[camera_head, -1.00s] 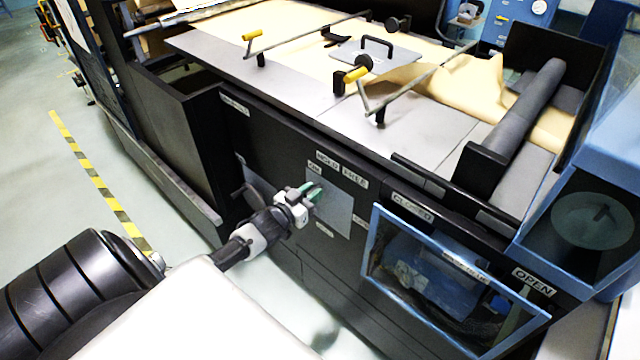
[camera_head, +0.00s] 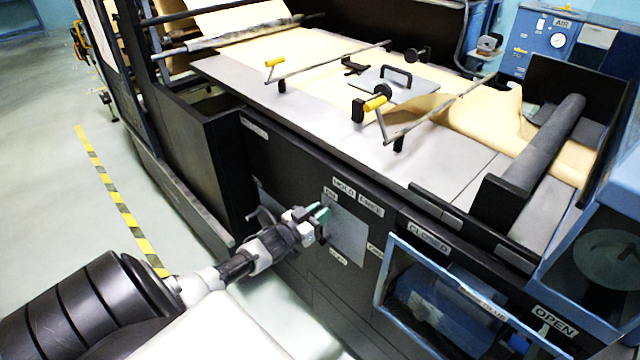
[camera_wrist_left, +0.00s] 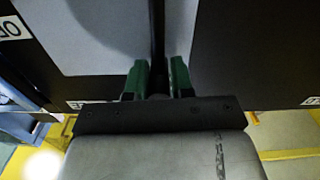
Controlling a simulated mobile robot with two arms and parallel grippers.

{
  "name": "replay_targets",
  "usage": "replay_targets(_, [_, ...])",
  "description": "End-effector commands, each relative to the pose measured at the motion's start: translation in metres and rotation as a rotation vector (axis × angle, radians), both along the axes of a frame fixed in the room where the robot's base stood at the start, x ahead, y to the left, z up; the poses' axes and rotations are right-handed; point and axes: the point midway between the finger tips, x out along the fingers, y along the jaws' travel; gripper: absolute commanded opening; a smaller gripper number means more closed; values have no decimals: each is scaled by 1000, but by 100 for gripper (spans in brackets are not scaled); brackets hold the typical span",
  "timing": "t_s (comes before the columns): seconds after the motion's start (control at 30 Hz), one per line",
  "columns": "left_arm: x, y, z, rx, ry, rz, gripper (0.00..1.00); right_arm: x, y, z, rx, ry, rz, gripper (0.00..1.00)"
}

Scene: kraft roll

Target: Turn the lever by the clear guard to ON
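My left gripper (camera_head: 319,212), with green fingertips, is at the upper left of a light grey plate (camera_head: 347,240) on the black machine front. In the left wrist view, a thin dark bar, apparently the lever (camera_wrist_left: 158,30), runs between the two green fingers (camera_wrist_left: 160,80). Whether they press on it is unclear. The head view does not show the lever clearly; the gripper covers that spot. A small label (camera_head: 330,195) above the gripper seems to read ON. The clear guard (camera_head: 455,300), in a blue frame, is right of the plate. My right gripper is not in view.
HOLD and FREE labels (camera_head: 357,196) sit above the plate. CLOSED (camera_head: 428,238) and OPEN (camera_head: 554,322) labels are by the guard. The machine's table (camera_head: 340,125) with brown paper and yellow-handled rods lies above. Open floor (camera_head: 60,215) with a striped line is at left.

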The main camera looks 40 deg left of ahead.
Motion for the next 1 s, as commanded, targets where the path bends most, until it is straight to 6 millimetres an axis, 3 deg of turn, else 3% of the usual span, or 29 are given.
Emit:
replay_targets(0.03, [0, 2, 0, 2, 2, 3, 30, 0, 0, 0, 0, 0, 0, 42])
replay_targets(0.13, [0, 1, 0, 1, 1, 2, 45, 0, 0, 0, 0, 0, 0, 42])
replay_targets(0.53, [-9, 1, -1, -1, 2, 1, 46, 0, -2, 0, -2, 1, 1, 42])
replay_targets(1.0, [-93, 8, -2, 0, 4, 2, 46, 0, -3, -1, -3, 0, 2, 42])
